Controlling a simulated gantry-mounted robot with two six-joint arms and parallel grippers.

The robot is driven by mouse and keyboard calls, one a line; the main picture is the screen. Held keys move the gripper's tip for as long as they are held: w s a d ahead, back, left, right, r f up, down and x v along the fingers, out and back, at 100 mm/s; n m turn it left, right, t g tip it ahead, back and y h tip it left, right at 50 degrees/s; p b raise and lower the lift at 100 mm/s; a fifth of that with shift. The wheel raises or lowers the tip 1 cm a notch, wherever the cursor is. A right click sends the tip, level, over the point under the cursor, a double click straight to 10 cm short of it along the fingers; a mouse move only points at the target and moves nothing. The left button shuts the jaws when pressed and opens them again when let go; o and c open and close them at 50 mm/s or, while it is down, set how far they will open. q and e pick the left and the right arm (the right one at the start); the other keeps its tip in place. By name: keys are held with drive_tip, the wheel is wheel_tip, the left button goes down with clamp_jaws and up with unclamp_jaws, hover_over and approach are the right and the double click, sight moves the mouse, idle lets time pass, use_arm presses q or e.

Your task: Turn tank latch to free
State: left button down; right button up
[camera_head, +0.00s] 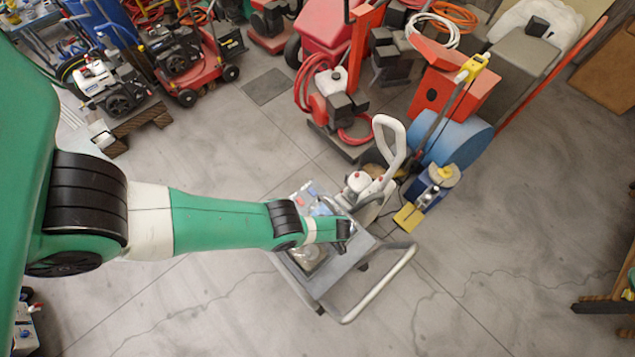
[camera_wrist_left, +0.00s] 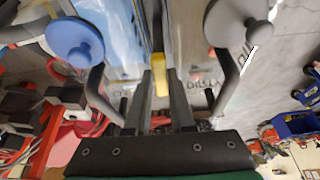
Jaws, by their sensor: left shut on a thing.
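In the left wrist view, a small yellow piece (camera_wrist_left: 161,80), which looks like the tank latch, sits between the two dark fingertips of my left gripper (camera_wrist_left: 160,86). The gripper is shut on it. A blue round cap (camera_wrist_left: 75,42) is to the left of the fingers and a grey round cap (camera_wrist_left: 237,22) to the right, both apart from the fingertips. In the head view, my left gripper (camera_head: 345,230) is over the grey machine (camera_head: 345,277); the arm hides part of the machine and the latch. My right gripper is not in view.
The machine has a pale bar handle (camera_head: 385,284) at its front right. A white looped handle (camera_head: 391,140) and a blue drum (camera_head: 449,142) stand behind it. Red machines (camera_head: 205,72) crowd the back. The floor (camera_head: 480,280) at the front right is clear.

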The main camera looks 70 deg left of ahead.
use_arm(q)
drive_tip(key=shift+w+n, duration=0.1)
drive_tip(key=shift+n, duration=0.4)
idle(0.4)
drive_tip(key=c, duration=0.8)
unclamp_jaws()
drive_tip(key=shift+o, duration=0.2)
drive_tip(key=p+v, duration=0.8)
drive_tip(key=v, duration=0.3)
drive_tip(key=shift+r+p, duration=0.35)
drive_tip(key=shift+w, duration=0.1)
